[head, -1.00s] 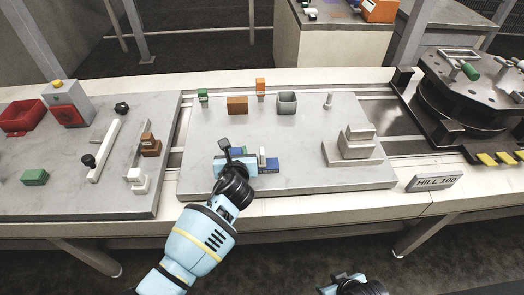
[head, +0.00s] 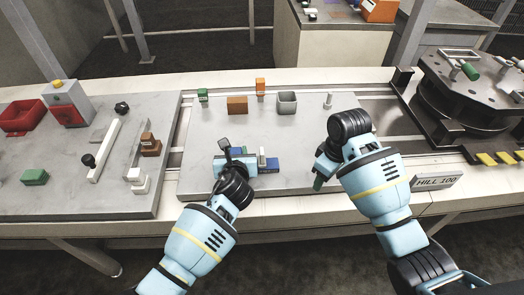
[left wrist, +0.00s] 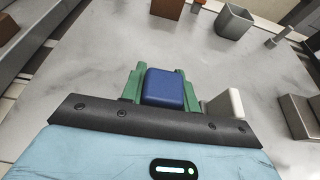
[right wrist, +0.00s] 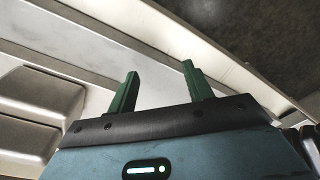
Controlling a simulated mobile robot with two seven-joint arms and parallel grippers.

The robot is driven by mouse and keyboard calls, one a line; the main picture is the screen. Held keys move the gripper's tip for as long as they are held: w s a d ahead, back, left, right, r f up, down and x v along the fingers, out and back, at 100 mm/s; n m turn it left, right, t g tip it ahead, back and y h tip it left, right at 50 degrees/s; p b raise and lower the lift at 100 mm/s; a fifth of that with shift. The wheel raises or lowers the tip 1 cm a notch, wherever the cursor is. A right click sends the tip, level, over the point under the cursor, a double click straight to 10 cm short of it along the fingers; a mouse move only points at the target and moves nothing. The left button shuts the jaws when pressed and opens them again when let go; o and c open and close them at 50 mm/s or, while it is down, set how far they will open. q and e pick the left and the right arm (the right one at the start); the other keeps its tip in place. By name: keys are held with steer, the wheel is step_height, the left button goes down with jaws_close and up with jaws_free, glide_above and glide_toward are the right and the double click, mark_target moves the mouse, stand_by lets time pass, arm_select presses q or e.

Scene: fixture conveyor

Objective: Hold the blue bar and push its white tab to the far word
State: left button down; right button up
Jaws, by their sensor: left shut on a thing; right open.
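The blue bar (head: 268,165) lies on the middle grey plate, partly hidden in the head view by my left gripper. My left gripper (head: 228,160) is shut on it; in the left wrist view the blue bar (left wrist: 164,88) sits between the green fingers. The white tab (head: 262,155) stands up from the bar; in the left wrist view the white tab (left wrist: 226,104) is just right of the fingers. My right gripper (head: 320,178) is to the right of the bar, apart from it; its green fingers (right wrist: 158,90) are open and empty. No words on the bar are readable.
A grey stepped block shows in the right wrist view (right wrist: 40,105), near my right gripper. The plate between the bar and my right gripper is clear.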

steer(key=w+a+r+n+y, duration=0.2)
steer(key=w+a+r+n, duration=0.3)
steer(key=w+a+r, duration=0.15)
steer(key=n+y, duration=0.2)
steer(key=n, duration=0.3)
glide_toward(263, 150)
steer(key=shift+g, duration=0.3)
steer(key=x, duration=1)
steer(key=shift+w+a+f, duration=0.15)
steer(key=shift+a+f, duration=0.05)
steer(key=shift+f, duration=0.1)
steer(key=shift+d, duration=0.1)
jaws_close()
